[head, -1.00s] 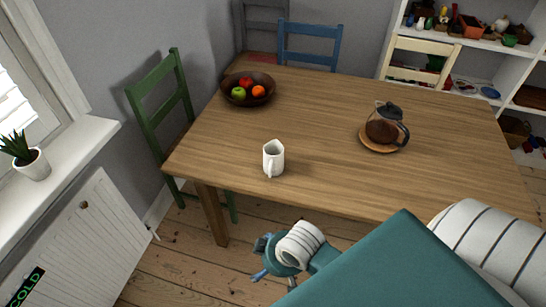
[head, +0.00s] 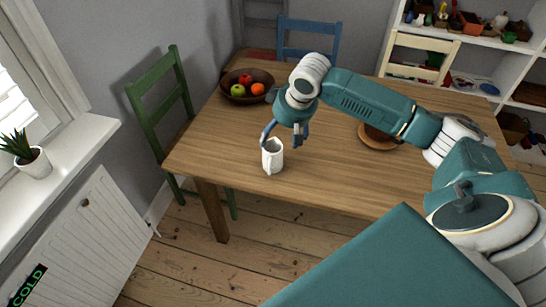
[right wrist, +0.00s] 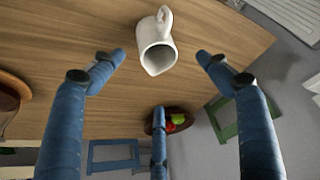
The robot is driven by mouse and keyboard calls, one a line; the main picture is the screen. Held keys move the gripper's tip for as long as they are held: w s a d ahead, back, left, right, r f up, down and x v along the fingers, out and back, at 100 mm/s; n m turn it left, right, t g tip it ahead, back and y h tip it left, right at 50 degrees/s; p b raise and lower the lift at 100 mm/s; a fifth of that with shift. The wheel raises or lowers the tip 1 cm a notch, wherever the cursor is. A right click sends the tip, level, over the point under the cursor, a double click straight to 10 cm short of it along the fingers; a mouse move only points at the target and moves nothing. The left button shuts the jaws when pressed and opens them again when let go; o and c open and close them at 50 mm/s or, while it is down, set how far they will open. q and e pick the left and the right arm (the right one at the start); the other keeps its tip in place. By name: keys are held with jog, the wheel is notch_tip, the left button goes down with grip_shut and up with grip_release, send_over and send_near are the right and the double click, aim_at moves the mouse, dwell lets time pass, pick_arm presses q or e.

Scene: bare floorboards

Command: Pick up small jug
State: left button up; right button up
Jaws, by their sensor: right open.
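The small white jug (head: 273,158) stands upright near the front left corner of the wooden table (head: 215,150). In the right wrist view the jug (right wrist: 156,49) shows its open mouth, with its handle at the top. My right gripper (head: 284,138) is just above the jug, its blue fingers pointing down near the rim. In the right wrist view the fingers (right wrist: 160,75) are spread wide, with the jug between and beyond the two side fingertips. The gripper is open and empty. My left gripper is not in view.
A brown bowl of fruit (head: 262,99) stands behind the jug. A coffee pot on a round wooden mat (head: 377,142) is to the right, mostly hidden by my right arm. Chairs, green (head: 145,105) and blue (head: 310,30), stand around the table.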

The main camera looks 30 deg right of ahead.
aim_at(273, 147)
jog(key=x, duration=0.5)
jog(key=shift+w+f+p, duration=0.15)
jog(key=shift+f+p, duration=0.3)
jog(key=shift+f, duration=0.1)
jog(key=x, duration=0.4)
jog(key=shift+w+d+f+p, duration=0.1)
jog(key=shift+f+p, duration=0.1)
jog(key=shift+p, duration=0.2)
jog(key=shift+c, duration=0.2)
jog(key=c, duration=1.3)
